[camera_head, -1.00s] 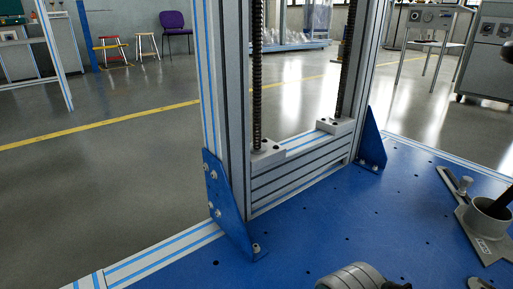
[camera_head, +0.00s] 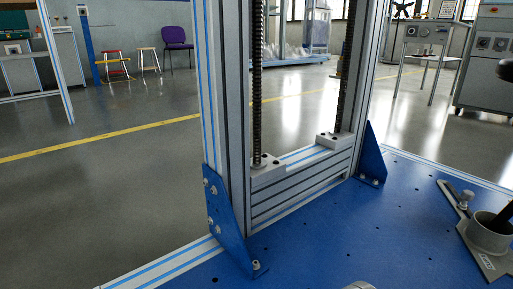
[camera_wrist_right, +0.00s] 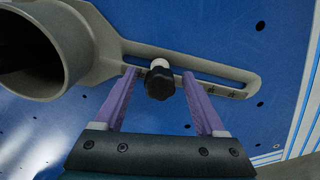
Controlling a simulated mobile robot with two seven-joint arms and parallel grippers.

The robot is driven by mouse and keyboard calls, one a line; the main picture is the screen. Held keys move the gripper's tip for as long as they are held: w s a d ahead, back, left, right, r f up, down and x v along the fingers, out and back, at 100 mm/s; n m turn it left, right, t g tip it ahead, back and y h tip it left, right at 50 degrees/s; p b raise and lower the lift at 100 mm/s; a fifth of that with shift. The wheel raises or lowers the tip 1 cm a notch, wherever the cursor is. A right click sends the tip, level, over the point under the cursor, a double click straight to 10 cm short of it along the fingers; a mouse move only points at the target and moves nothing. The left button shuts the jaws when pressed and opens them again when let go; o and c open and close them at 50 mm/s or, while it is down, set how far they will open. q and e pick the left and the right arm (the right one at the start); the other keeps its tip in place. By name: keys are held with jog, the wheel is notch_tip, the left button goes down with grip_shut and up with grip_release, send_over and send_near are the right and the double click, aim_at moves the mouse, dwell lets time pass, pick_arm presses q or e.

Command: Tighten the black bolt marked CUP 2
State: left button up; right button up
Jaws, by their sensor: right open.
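In the right wrist view, a black knobbed bolt (camera_wrist_right: 160,83) with a pale collar sits at the slot of a grey slotted arm (camera_wrist_right: 225,84). The arm joins a grey cup (camera_wrist_right: 85,45) at the left. My right gripper (camera_wrist_right: 159,76) is open, with one purple finger on each side of the bolt. I see no clear contact. Small marks on the arm are unreadable, so I cannot confirm CUP 2. In the head view, a grey cup with a slotted plate (camera_head: 490,262) stands at the right edge. My left gripper is not in view.
A blue perforated plate (camera_head: 330,235) carries an upright aluminium frame (camera_head: 226,100) with blue corner brackets (camera_head: 228,222) and threaded spindles. A round grey part (camera_head: 360,286) shows at the bottom edge. The plate's middle is mostly clear.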

jog(key=shift+n, duration=0.9)
jog(key=n, duration=0.4)
jog(key=shift+n, duration=2)
jog(key=n, duration=0.4)
